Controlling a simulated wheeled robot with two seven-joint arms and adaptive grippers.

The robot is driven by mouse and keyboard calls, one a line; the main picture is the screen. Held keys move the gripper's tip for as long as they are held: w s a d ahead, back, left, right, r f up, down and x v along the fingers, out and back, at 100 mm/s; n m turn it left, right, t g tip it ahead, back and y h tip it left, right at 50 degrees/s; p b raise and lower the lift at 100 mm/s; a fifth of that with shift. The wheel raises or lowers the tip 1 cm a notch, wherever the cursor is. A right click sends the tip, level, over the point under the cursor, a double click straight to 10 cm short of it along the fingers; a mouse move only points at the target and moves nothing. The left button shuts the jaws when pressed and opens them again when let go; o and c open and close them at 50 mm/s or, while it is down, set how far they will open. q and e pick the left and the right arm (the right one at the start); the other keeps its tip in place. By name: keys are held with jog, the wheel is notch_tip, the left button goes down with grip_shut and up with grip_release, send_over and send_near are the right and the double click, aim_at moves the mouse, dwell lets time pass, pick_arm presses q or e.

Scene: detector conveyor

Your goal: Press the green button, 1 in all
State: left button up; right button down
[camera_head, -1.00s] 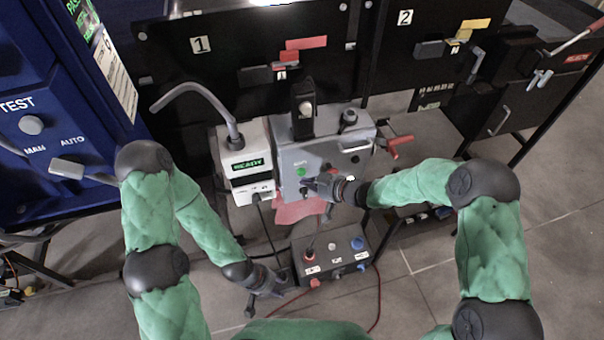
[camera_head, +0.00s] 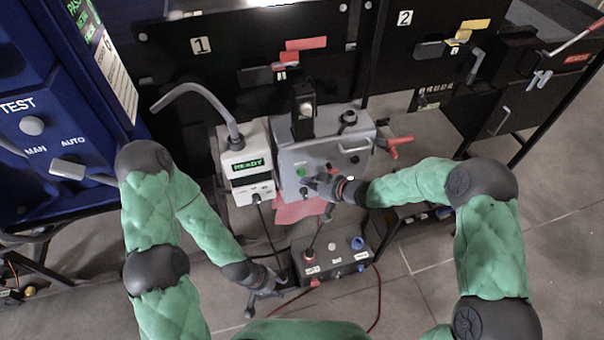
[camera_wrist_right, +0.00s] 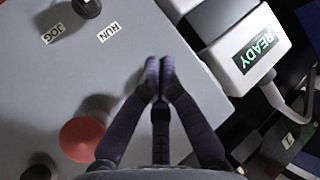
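The green button (camera_head: 301,172) is on the front of the grey machine box (camera_head: 299,155), in the head view. My right gripper (camera_head: 309,183) is just below and right of it, close to the panel; I cannot tell whether it touches. In the right wrist view, its fingertips (camera_wrist_right: 160,66) are together with nothing between them, over the grey panel. The green button is not visible there. My left gripper (camera_head: 266,299) is low at the left of the small control box, fingers spread and empty.
A red button (camera_wrist_right: 82,139) and JOG and RUN labels (camera_wrist_right: 80,33) are on the grey panel. A white unit reading READY (camera_head: 247,165) stands left of the grey box. A dark control box (camera_head: 330,262) with several knobs is below. A red-handled crank (camera_head: 398,143) juts out right.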

jog(key=shift+w+a, duration=0.1)
jog(key=shift+w, duration=0.15)
jog(key=shift+w+a+r+p, duration=0.15)
jog(key=shift+w+p, duration=0.15)
jog(key=shift+w, duration=0.2)
dwell(0.9)
jog(key=shift+s, duration=0.1)
jog(key=shift+s+d, duration=0.3)
jog(key=shift+s, duration=0.45)
jog(key=s, duration=0.1)
jog(key=s+d, duration=0.1)
jog(key=s, duration=0.1)
jog(key=s+p, duration=0.1)
jog(key=shift+s+d, duration=0.25)
jog(key=shift+s, duration=0.15)
dwell(0.8)
